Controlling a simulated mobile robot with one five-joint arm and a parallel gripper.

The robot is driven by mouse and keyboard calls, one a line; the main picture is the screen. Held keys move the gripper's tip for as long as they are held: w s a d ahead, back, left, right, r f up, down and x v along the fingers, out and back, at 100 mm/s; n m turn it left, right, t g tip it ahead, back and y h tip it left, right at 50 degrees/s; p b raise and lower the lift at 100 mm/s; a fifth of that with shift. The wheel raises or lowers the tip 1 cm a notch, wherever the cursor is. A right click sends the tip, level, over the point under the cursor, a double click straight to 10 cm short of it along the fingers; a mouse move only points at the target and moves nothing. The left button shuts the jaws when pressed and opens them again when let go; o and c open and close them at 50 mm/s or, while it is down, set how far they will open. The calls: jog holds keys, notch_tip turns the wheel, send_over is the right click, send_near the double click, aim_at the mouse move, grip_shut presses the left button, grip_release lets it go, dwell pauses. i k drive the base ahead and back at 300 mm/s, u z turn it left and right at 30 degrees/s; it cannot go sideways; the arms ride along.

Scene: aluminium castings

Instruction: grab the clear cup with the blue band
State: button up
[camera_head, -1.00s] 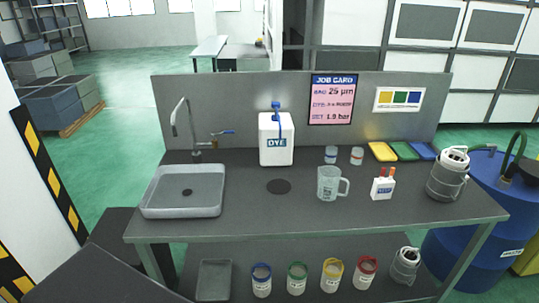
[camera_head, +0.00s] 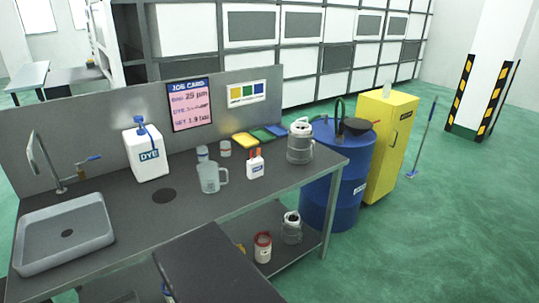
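Two small clear cups stand side by side on the grey workbench (camera_head: 120,213), towards its back. The left one (camera_head: 202,153) looks to have a bluish band, but it is small and the band is hard to make out. The right one (camera_head: 225,148) has a band whose colour I cannot tell clearly. A larger clear jug with a handle (camera_head: 209,179) stands just in front of the left cup and is close to its lower edge in this view. My gripper is not in view.
On the bench are a sink (camera_head: 65,232), a white dye container (camera_head: 146,153), a small white box with red-tipped items (camera_head: 255,167), coloured trays (camera_head: 261,136) and a metal canister (camera_head: 300,143). A blue drum (camera_head: 336,185) and yellow cabinet (camera_head: 388,146) stand right; open floor lies beyond.

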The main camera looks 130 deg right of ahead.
aim_at(203, 153)
jog(key=z, duration=1.5)
jog(key=k, duration=0.15)
jog(key=z, duration=2.4)
jog(key=k, duration=0.95)
jog(key=u, duration=0.3)
jog(key=i, duration=0.85)
jog(key=z, duration=0.25)
